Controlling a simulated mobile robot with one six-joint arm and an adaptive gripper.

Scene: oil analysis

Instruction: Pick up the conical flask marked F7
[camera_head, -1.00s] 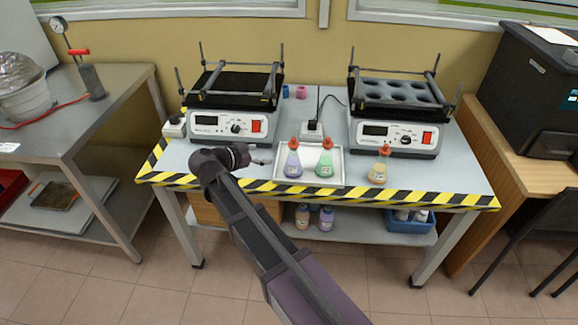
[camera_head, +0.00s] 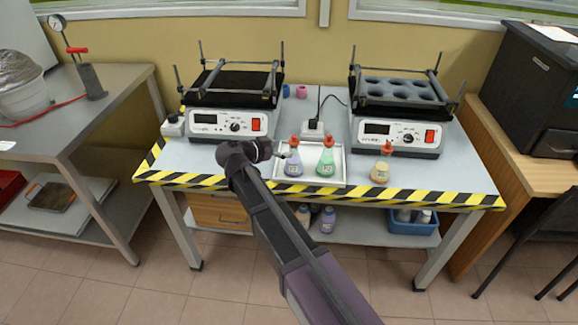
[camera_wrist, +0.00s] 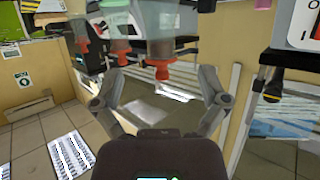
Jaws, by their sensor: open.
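Three conical flasks with red-orange stoppers stand near the bench's front edge in the head view. The labels are too small to read, so I cannot tell which is F7. My gripper (camera_head: 284,156) is just left of the purple flask. The wrist view is upside down: my open gripper (camera_wrist: 161,88) has an orange-stoppered flask (camera_wrist: 158,28) ahead between its fingers, apart from them.
Two shaker devices stand behind, one left (camera_head: 230,124) and one right (camera_head: 398,134). A socket block with a plug (camera_head: 313,130) sits between them. More bottles (camera_head: 327,219) and a blue bin (camera_head: 411,222) are on the lower shelf.

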